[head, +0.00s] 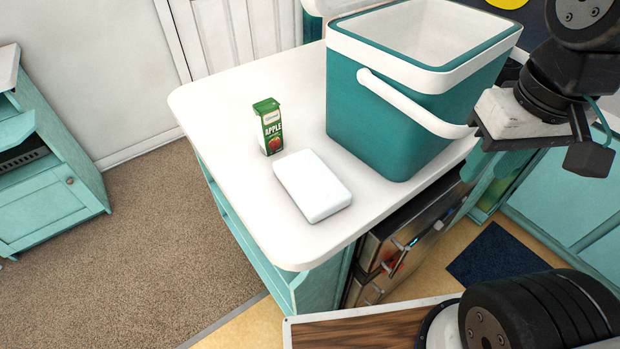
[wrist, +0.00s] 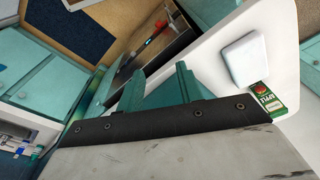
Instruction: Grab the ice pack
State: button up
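The ice pack (head: 312,185) is a white slab with rounded edges. It lies flat on the white counter (head: 215,105), near its front edge. In the wrist view the ice pack (wrist: 246,60) shows at the upper right, with nothing over it. My gripper (head: 490,168) is at the right of the head view, beside the cooler and well to the right of the ice pack. In the wrist view its two teal fingers (wrist: 159,75) stand apart with nothing held between them. The gripper is not touching the ice pack.
A green apple juice carton (head: 269,128) stands just behind the ice pack. A large teal cooler (head: 380,125) with a white rim and handle stands on the counter between the ice pack and my gripper. The counter left of the carton is clear.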

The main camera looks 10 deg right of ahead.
aim_at(315, 189)
jog(key=z, duration=2.45)
jog(key=k, duration=1.6)
jog(key=u, duration=0.6)
